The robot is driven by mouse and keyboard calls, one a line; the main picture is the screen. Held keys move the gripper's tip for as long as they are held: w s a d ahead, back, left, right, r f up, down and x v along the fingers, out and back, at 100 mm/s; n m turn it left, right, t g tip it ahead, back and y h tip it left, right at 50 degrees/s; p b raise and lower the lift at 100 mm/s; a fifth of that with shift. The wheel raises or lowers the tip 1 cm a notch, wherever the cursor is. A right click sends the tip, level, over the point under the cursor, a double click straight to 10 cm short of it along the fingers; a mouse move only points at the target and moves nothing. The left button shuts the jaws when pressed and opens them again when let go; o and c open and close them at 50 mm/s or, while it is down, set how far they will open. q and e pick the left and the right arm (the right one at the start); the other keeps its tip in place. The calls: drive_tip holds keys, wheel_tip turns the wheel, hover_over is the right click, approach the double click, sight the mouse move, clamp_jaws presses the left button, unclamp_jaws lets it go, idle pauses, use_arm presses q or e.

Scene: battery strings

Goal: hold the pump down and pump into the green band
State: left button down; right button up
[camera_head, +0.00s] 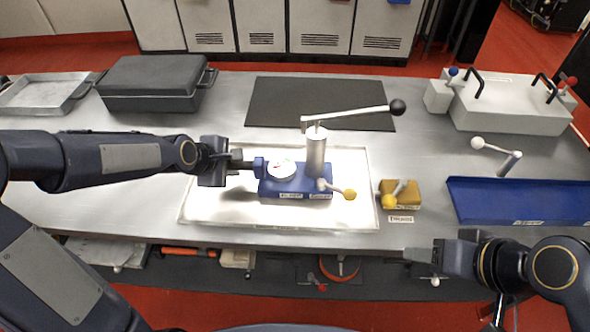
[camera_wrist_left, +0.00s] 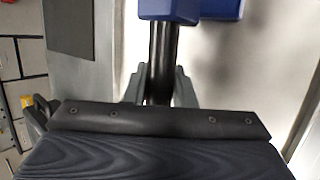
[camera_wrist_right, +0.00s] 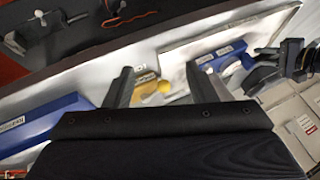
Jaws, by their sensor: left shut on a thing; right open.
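The blue pump (camera_head: 295,187) stands in a shallow white tray (camera_head: 215,213) on the metal bench. It has an upright silver cylinder (camera_head: 316,155), a long lever (camera_head: 350,116) with a black knob (camera_head: 397,107), a white dial gauge (camera_head: 281,169) and a small yellow-knobbed handle (camera_head: 349,194). The gauge's green band is too small to make out. My left gripper (camera_head: 240,161) is shut on the dark bar (camera_wrist_left: 161,58) at the pump's left end. My right gripper (camera_head: 420,266) is open and empty beyond the bench's front edge, right of the pump, apart from everything.
A yellow block (camera_head: 402,190) with a lever sits right of the tray. A blue tray (camera_head: 520,198) and a silver lever (camera_head: 500,155) are farther right. A black mat (camera_head: 270,103) lies behind the pump. A dark case (camera_head: 150,82) stands back left, a grey box (camera_head: 510,105) back right.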

drive_tip(key=w+d+r+n+g, duration=0.25)
drive_tip(key=w+r+n, duration=0.35)
drive_tip(key=w+r, duration=0.3)
wheel_tip(320, 180, up, 10)
drive_tip(key=f+n+g+h, duration=0.1)
drive_tip(key=n+g+h, duration=0.25)
drive_tip(key=n, duration=0.85)
hover_over(400, 100)
drive_tip(key=shift+s+d+r, duration=0.2)
drive_tip(key=shift+d+r, duration=0.05)
drive_tip(key=shift+d, duration=0.1)
drive_tip(key=shift+w+a+r+n+h, duration=0.1)
drive_tip(key=shift+a+n+h, duration=0.2)
drive_tip(key=shift+n, duration=0.1)
drive_tip(key=shift+a, duration=0.1)
drive_tip(key=shift+w+f, duration=0.1)
drive_tip(key=shift+f, duration=4.3)
drive_tip(key=shift+c, duration=0.3)
